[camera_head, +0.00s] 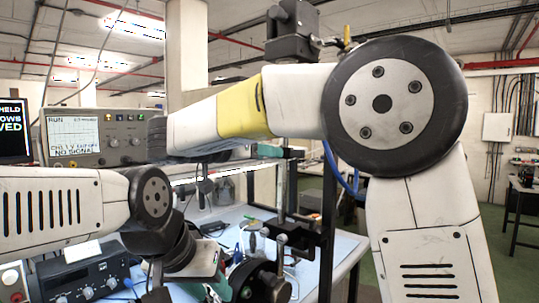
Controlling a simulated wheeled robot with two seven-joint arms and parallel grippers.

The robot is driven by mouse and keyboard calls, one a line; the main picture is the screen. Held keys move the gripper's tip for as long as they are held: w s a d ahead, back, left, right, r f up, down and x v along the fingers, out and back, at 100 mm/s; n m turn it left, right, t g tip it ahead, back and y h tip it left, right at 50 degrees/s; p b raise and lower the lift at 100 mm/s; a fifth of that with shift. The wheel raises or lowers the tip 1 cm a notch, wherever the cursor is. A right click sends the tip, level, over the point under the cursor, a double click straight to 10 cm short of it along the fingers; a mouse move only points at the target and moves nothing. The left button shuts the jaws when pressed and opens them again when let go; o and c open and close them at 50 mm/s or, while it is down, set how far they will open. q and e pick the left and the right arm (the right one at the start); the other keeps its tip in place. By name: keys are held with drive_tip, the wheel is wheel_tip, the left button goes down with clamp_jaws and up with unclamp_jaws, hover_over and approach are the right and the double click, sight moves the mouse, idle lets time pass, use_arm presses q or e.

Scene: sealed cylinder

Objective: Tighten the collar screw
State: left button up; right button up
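I cannot pick out the collar screw; the cylinder and collar are not clearly identifiable either. A dark round part with a metal-coloured rim (258,283) and teal pieces beside it stands at the bottom centre of the bench, partly cut off by the frame. My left arm comes in from the left, and its dark wrist bends down just left of that part; its fingers are not clear. My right arm crosses the upper middle, with its yellow-banded forearm pointing left. Its gripper cannot be made out clearly behind or below the forearm end.
The pale blue bench top (345,243) carries a vertical dark stand (329,215) and small tools. An oscilloscope (92,135) reading "NO SIGNAL" stands at back left. A dark instrument box (82,277) is at front left.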

drive_tip(key=shift+d, duration=0.1)
drive_tip(key=v, duration=0.7)
drive_tip(key=shift+s+a, duration=0.25)
drive_tip(key=shift+r, duration=0.1)
